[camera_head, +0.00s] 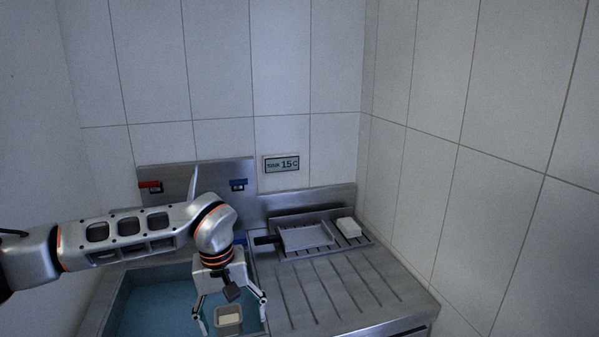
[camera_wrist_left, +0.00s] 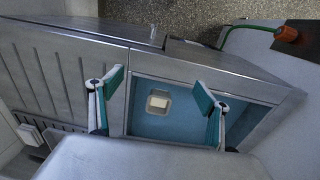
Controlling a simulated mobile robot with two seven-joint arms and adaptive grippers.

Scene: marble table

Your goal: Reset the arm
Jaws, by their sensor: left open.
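My left gripper (camera_head: 233,314) hangs over the water-filled sink (camera_head: 150,306) with its fingers spread wide. In the head view, a small container with a pale block (camera_head: 229,319) in it shows between the fingers. In the left wrist view, the open fingers of my left gripper (camera_wrist_left: 158,92) frame the same pale block (camera_wrist_left: 159,102), which lies in its container in the blue basin. The fingers look apart from the container and hold nothing. My left arm reaches in from the left in the head view. My right gripper is not in either view.
A ribbed metal drainboard (camera_head: 335,291) lies right of the sink. Red (camera_head: 150,185) and blue (camera_head: 238,184) tap handles are on the backsplash. Tiled walls close the back and right.

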